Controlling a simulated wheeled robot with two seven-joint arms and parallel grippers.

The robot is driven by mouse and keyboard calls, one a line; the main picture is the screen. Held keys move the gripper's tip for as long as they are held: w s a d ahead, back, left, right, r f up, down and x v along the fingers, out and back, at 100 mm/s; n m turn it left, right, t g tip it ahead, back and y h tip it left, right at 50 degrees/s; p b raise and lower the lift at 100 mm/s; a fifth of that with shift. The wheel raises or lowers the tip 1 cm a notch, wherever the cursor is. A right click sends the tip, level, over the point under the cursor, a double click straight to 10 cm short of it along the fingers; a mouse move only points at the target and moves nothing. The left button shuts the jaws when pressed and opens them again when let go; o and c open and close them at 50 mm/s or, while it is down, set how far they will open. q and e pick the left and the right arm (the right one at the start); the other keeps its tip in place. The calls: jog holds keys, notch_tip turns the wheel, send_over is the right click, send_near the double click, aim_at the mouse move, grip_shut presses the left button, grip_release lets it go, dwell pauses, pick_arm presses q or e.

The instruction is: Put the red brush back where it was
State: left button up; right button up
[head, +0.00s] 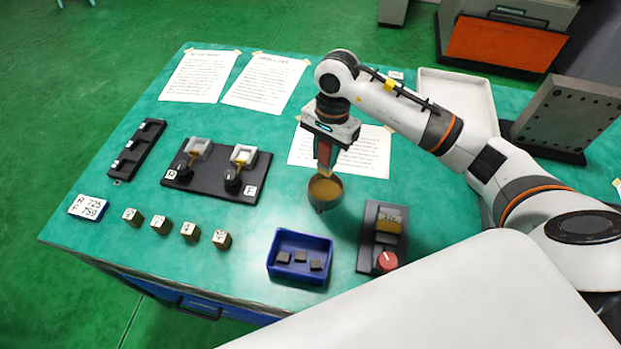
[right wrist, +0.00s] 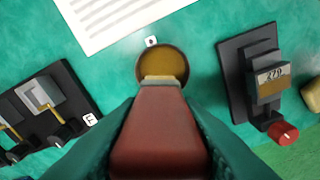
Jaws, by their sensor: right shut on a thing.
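My right gripper (head: 325,146) is shut on the red brush (right wrist: 160,140). In the right wrist view the red handle lies between the two teal fingers, with its pale ferrule pointing away. In the head view the brush (head: 325,155) hangs roughly upright, tip down, over a small round pot (head: 321,203) of amber liquid. The pot also shows in the right wrist view (right wrist: 163,65), just past the brush tip. I cannot tell whether the tip is in the liquid. My left gripper is not in view.
Left of the pot is a black two-station holder (head: 210,184). Right of it stands a dark block with a red knob (head: 387,261). A blue tray (head: 300,240) with dark pieces is in front. Several small brass cubes (head: 160,224) sit left. A white tray (head: 455,95) lies behind my arm.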

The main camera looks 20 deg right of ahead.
aim_at(326, 174)
jog(key=f, duration=0.2)
jog(key=f+p, duration=0.1)
jog(key=f, duration=0.1)
jog(key=shift+s+d, duration=0.25)
jog(key=shift+s, duration=0.1)
jog(key=shift+w+a+f, duration=0.1)
jog(key=shift+w+f, duration=0.05)
jog(key=shift+f, duration=0.55)
notch_tip(326, 174, down, 3)
jog(key=shift+r+p, duration=0.1)
jog(key=shift+p, duration=0.4)
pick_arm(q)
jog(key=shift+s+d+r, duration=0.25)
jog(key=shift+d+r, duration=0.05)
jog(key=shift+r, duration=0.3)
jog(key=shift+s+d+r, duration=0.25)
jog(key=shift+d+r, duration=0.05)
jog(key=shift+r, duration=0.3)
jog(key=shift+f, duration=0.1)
pick_arm(e)
jog(key=shift+f+b, duration=0.3)
jog(key=o, duration=0.8)
jog(key=shift+r, duration=0.1)
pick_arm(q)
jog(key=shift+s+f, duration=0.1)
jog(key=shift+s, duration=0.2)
pick_arm(e)
jog(key=shift+o, duration=1.3)
